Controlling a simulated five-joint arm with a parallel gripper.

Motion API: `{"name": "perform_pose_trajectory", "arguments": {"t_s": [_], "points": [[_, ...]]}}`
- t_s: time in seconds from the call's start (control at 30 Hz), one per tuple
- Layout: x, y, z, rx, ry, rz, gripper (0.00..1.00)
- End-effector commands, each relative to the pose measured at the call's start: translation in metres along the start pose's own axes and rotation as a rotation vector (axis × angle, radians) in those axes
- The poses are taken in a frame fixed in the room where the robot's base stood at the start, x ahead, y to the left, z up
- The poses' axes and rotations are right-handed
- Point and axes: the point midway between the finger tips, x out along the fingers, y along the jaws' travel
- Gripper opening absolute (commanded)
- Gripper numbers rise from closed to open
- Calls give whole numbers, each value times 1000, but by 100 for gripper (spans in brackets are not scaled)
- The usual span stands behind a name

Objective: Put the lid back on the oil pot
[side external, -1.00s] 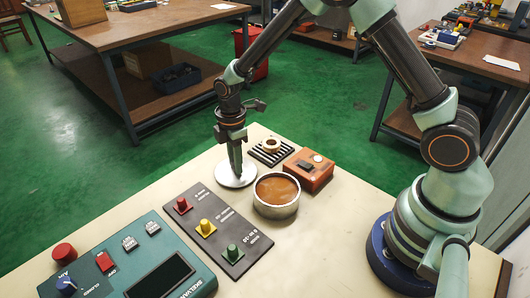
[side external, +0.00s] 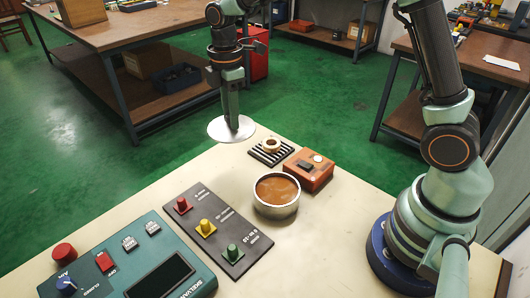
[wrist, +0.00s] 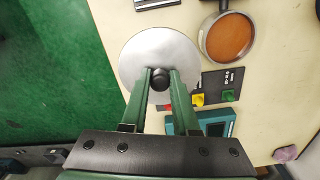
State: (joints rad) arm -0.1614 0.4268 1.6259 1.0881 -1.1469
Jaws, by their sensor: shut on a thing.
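The lid (side external: 217,130) is a flat, pale metal disc. My gripper (side external: 232,124) is shut on the dark knob at its middle and holds it up above the table, near the table's far left edge. In the wrist view the lid (wrist: 140,58) lies beneath my gripper (wrist: 160,80), with the black knob between the fingertips. The oil pot (side external: 277,207) is a round, silver, open pot with brown oil in it. It stands on the table to the right of the lid and nearer the camera. It also shows at the upper right of the wrist view (wrist: 228,60).
A black panel with red, yellow and green knobs (side external: 236,258) lies left of the pot. A teal control box (side external: 190,240) is at the front left. An orange box (side external: 320,176) and a striped rack with a ring (side external: 260,158) stand behind the pot.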

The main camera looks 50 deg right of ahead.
Motion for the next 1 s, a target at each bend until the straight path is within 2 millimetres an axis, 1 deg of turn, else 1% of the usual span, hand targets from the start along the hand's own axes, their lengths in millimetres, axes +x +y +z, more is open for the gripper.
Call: {"name": "perform_pose_trajectory", "arguments": {"t_s": [0.03, 0.1, 0.2, 0.3, 0.4, 0.47, 0.57, 0.8, 1.0], "points": [[-13, 1, 0, 0, 2, 5, 0], [-26, 1, 0, 0, 2, 4, 0], [-42, 1, 0, 0, 1, 2, 0], [-52, 0, 0, 0, 1, 2, 0], [-55, -4, 0, -1, 0, 0, 0], [-54, -9, 1, -1, -1, -1, 0], [-46, -24, 4, -1, -1, -2, 0], [-15, -76, 16, -2, -1, -2, 0], [7, -114, 29, -1, 0, 0, 0]]}}
